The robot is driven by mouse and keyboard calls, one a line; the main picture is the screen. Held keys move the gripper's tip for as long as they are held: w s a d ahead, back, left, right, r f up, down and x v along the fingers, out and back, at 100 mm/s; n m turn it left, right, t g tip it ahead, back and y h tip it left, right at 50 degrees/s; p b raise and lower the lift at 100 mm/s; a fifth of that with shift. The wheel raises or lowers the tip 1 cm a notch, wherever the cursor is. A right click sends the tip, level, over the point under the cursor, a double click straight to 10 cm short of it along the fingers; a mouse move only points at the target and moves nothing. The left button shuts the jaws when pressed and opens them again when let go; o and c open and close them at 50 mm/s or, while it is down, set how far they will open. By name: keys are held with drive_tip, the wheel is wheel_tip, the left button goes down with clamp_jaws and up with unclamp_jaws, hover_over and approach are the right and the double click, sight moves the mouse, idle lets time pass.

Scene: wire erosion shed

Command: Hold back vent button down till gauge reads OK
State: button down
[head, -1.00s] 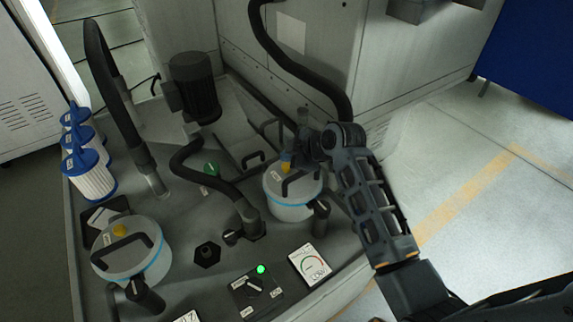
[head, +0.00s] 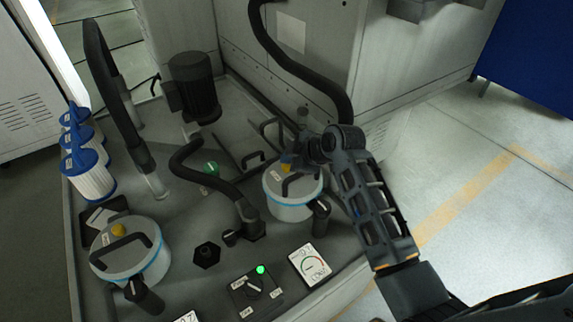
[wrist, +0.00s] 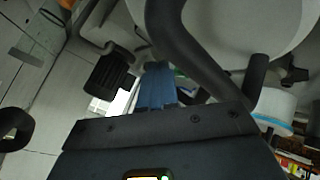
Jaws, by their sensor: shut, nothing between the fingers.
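The back canister (head: 292,205) is a white drum with a blue band and a yellow vent button (head: 287,168) on its lid. My gripper (head: 287,159) is shut, its blue fingertips pointing down at this button. They look in contact with it, but I cannot tell how far it is pressed. In the wrist view the blue fingers (wrist: 156,88) are together with nothing between them; the button is hidden there.
A front canister (head: 130,262) with its own yellow button (head: 119,230) stands at the left. A selector box (head: 256,290) with a lit green lamp (head: 260,269) sits beside the gauge. Black hoses (head: 205,170), a motor (head: 194,88) and blue-capped filters (head: 88,170) crowd the deck.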

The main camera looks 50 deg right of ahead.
drive_tip(key=shift+f+b, duration=0.3)
drive_tip(key=shift+f, duration=0.25)
idle(1.9)
idle(1.2)
drive_tip(key=shift+r+p, duration=0.85)
drive_tip(key=shift+r, duration=0.15)
drive_tip(key=shift+r+p, duration=2.1)
drive_tip(key=shift+r, duration=0.45)
